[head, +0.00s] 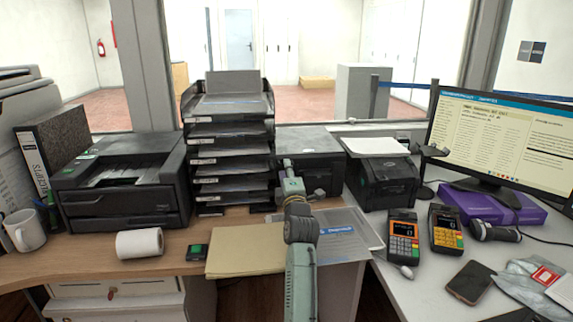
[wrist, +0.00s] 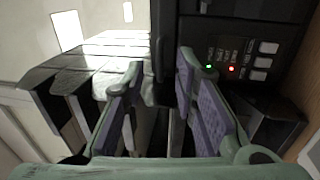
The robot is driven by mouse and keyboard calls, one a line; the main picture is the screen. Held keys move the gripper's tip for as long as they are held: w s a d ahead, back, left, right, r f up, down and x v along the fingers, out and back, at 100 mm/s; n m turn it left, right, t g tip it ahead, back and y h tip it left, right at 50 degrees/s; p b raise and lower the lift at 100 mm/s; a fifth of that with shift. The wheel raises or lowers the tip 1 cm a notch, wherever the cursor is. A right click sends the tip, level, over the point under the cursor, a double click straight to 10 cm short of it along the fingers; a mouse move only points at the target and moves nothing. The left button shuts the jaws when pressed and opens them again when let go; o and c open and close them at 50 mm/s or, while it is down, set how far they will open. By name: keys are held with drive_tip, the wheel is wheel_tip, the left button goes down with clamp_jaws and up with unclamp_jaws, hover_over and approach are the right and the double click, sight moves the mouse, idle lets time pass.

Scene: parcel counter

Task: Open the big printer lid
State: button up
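A dark boxy printer (head: 322,178) stands at the middle back of the counter, between the tray stack and a smaller black printer. Its flat lid (head: 308,140) looks closed. My gripper (head: 287,163) is at its front left side. In the wrist view, which is turned sideways, the printer's front panel (wrist: 235,35) has pale buttons, a green light and a red light. My gripper (wrist: 160,68) is open and empty there. A dark edge (wrist: 158,40) of the printer shows between its fingers; I cannot tell whether they touch it.
A tray stack (head: 232,135) stands close on the left. A smaller black printer (head: 385,185) with paper on top is close on the right. Another black printer (head: 125,180) is at the left. A folder (head: 245,262) and card terminals (head: 404,235) lie in front.

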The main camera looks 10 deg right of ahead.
drive_tip(key=shift+w+r, duration=0.2)
drive_tip(key=shift+w, duration=1)
drive_tip(key=shift+c, duration=0.3)
clamp_jaws()
